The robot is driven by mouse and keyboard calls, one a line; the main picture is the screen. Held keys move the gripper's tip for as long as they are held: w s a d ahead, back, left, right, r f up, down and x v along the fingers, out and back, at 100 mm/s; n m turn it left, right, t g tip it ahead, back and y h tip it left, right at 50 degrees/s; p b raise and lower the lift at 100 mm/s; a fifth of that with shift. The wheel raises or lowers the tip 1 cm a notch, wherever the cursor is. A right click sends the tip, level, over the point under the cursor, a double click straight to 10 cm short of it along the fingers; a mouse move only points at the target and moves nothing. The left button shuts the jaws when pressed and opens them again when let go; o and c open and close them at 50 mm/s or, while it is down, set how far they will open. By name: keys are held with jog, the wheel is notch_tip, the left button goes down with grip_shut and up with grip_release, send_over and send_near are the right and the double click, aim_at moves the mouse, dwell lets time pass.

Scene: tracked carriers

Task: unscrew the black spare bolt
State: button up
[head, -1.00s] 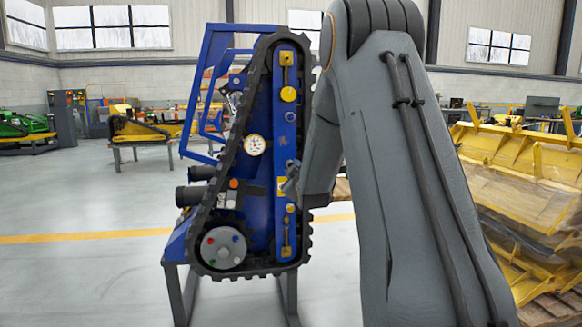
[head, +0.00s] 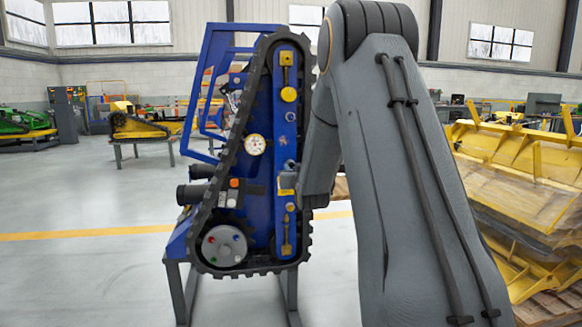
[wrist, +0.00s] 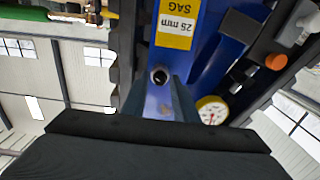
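A dark round bolt head (wrist: 159,75) with a bright rim sits in the blue plate in the wrist view, beside the yellow and white "25 mm SAG" label (wrist: 178,22). I take it for the black spare bolt. My gripper (wrist: 159,88) points at the plate with its two fingers apart, one to each side of the bolt head. I cannot tell whether they touch it. In the head view my gripper (head: 288,181) is at the middle of the blue tracked carrier (head: 261,212), and the bolt is hidden there.
A white dial gauge (wrist: 211,111) and an orange button (wrist: 276,61) are to the right in the wrist view. The black rubber track (head: 217,180) surrounds the blue plate. Yellow parts (head: 520,170) are stacked at right. Floor at left is open.

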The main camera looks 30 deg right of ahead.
jog(key=shift+c, duration=0.6)
grip_shut()
jog(key=n+b, duration=0.1)
jog(key=n, duration=0.2)
jog(key=n+b, duration=0.1)
jog(key=n, duration=0.3)
jog(key=shift+n, duration=1.4)
jog(key=n+b, duration=0.2)
jog(key=n, duration=0.2)
jog(key=shift+n, duration=0.3)
jog(key=n+b, duration=0.1)
jog(key=n, duration=0.4)
jog(key=shift+b, duration=0.35)
